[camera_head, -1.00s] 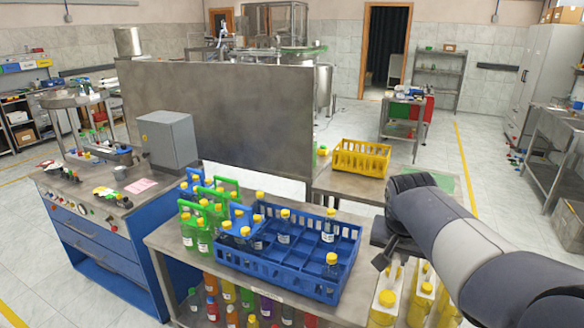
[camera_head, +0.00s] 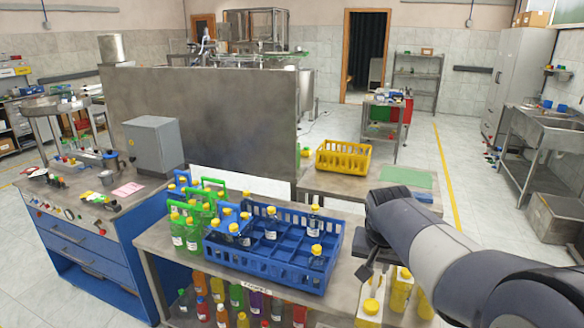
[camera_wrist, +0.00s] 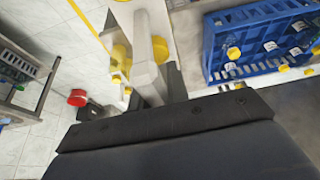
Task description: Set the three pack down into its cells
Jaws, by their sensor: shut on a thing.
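My gripper (camera_head: 372,275) is at the right of the table in the head view, beside the blue crate and apart from it. Yellow, white-labelled bottles of the three pack (camera_head: 371,308) hang below it. The gripper is shut on this pack; the arm hides the grip and part of the pack. In the wrist view the pale fingers (camera_wrist: 152,55) show with yellow of the pack (camera_wrist: 121,52) beside them. The blue crate (camera_head: 262,266) holds several clear, yellow-capped bottles (camera_head: 317,258). Some of its middle cells look empty. The crate also shows top right in the wrist view (camera_wrist: 222,28).
Green carriers with bottles (camera_head: 192,232) stand just left of the crate, and a blue carrier (camera_head: 228,214) is at its left end. Behind are a yellow crate (camera_head: 343,160) on another table and a tall metal panel (camera_head: 200,115).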

